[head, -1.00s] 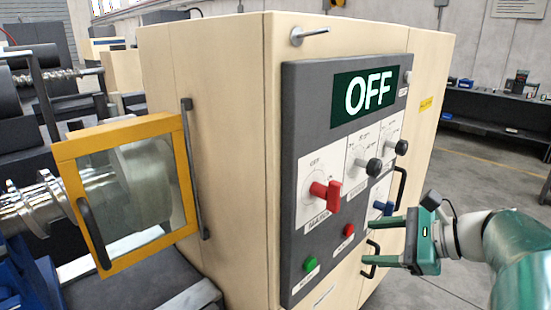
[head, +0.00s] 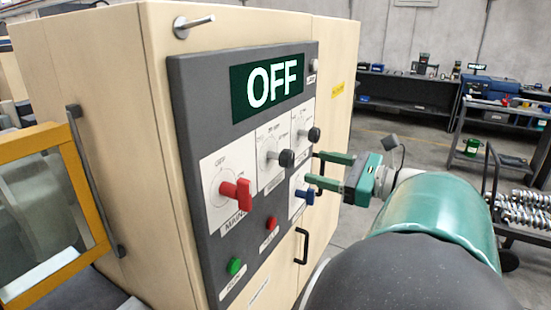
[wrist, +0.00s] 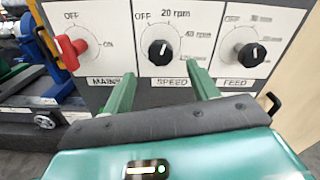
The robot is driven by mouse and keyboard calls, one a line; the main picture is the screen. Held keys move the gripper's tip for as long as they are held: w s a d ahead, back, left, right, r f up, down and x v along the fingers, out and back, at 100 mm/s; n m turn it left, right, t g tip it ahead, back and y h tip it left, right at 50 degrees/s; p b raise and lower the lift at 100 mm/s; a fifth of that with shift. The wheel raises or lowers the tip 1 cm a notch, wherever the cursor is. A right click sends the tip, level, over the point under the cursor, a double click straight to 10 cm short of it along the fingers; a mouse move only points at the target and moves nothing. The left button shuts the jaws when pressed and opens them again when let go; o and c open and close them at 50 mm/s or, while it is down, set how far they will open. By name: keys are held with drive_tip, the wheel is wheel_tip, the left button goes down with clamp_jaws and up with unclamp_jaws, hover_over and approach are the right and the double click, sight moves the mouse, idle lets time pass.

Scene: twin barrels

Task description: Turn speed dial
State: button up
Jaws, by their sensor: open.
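The speed dial is a black round knob on a white plate marked OFF, 20 rpm and higher settings. It shows in the wrist view (wrist: 160,52) above the label SPEED, and in the head view (head: 286,158) at the panel's middle. Its white mark points roughly up; I cannot tell the exact setting. My gripper (head: 314,167) is open and empty, to the right of the speed dial. In the wrist view its green fingers (wrist: 162,76) stand apart, below and to either side of the dial. I see no contact with the knob.
Green (head: 235,266) and red (head: 271,223) buttons sit lower. The display (head: 267,87) reads OFF. A black door handle (head: 302,246) sticks out.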

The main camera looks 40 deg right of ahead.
sight(291, 160)
drive_tip(key=x, duration=0.9)
drive_tip(key=c, duration=1)
